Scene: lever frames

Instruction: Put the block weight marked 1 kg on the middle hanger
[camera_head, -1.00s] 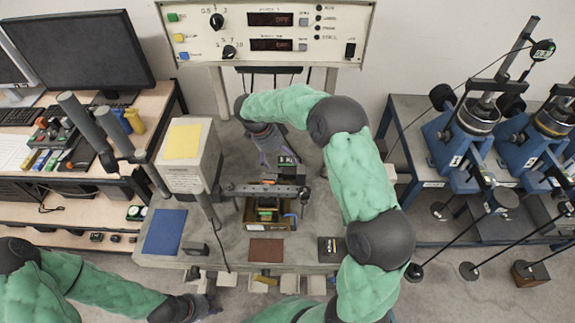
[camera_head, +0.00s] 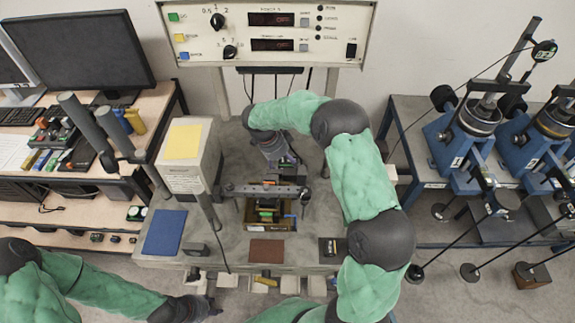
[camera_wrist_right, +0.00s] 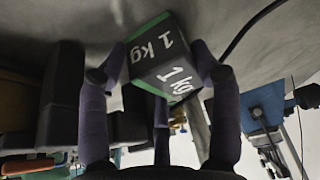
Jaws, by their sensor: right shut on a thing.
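In the head view my right gripper (camera_head: 284,158) is over the back of the grey bench, behind the dark crossbar; the block is small and hard to make out there. My left gripper (camera_head: 208,307) is low at the front left, away from the bench top; its fingers are too unclear to judge. At the right, long rods slope down to low round plates; the middle one (camera_head: 469,271) looks bare.
A control panel (camera_head: 270,32) stands behind the bench. A pale box (camera_head: 187,165), a blue mat (camera_head: 165,232) and a brown mat (camera_head: 266,250) are on the bench. A tray (camera_head: 252,221) of blocks sits under the crossbar (camera_head: 245,190). Blue lever frames (camera_head: 452,142) stand at the right.

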